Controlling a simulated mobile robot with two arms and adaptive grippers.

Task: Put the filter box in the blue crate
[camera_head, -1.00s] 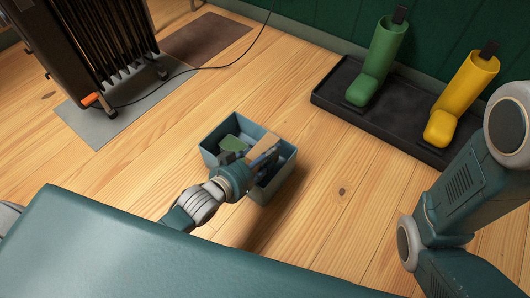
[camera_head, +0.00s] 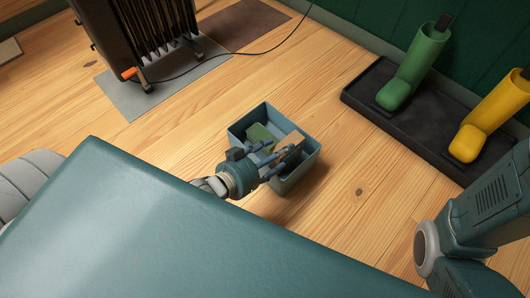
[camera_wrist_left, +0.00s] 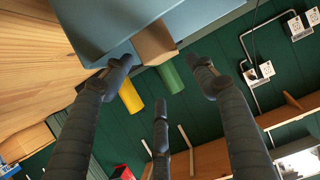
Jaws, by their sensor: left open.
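The blue crate (camera_head: 303,168) stands on the wooden floor; it also shows in the left wrist view (camera_wrist_left: 105,22). A tan box (camera_head: 289,141), which looks like the filter box, sits tilted inside it, its end showing at the rim in the left wrist view (camera_wrist_left: 154,43). A green item (camera_head: 259,134) lies beside it in the crate. My left gripper (camera_head: 274,160) is at the crate's near left side, its fingers over the rim. In the left wrist view its fingers (camera_wrist_left: 160,78) are spread, with nothing between them. My right gripper is out of view.
A black boot tray (camera_head: 425,125) holds a green boot (camera_head: 415,68) and a yellow boot (camera_head: 488,118) at the right. A dark heater (camera_head: 150,40) with a cable stands at the upper left. Bare floor surrounds the crate.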

